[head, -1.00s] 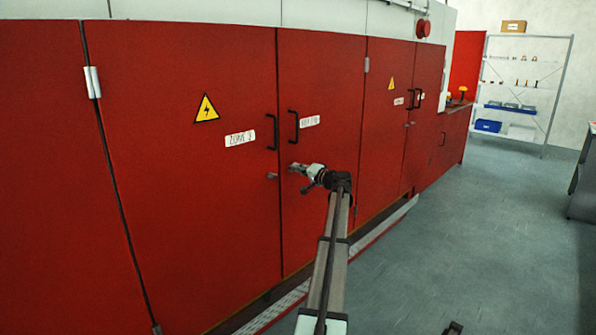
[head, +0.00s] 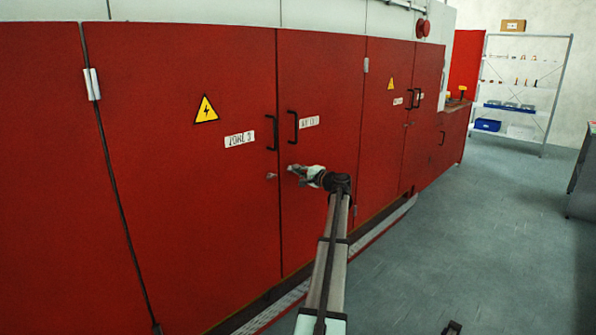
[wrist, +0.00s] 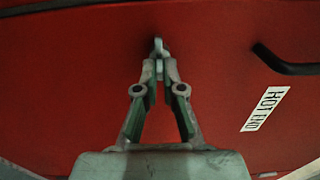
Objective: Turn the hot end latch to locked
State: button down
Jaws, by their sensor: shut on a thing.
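The hot end latch (wrist: 158,48) is a small grey metal piece on the red hot end door (head: 325,90). In the wrist view its rounded end shows just beyond my fingertips. My gripper (wrist: 159,70) is shut on it, one finger on each side. In the head view my gripper (head: 297,170) is at the door, below the black handle (head: 293,126), and hides most of the latch. The "HOT END" label (wrist: 264,109) lies turned on its side in the wrist view. The latch's exact angle is hard to tell.
The neighbouring red door (head: 180,220) on the left has its own handle (head: 272,132), a small latch (head: 271,176) and a yellow warning sign (head: 206,109). The doors look closed. A shelf rack (head: 545,110) stands far back.

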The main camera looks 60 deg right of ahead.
jog(key=c, duration=1.3)
grip_release()
jog(key=shift+s, duration=0.1)
jog(key=v, duration=1.2)
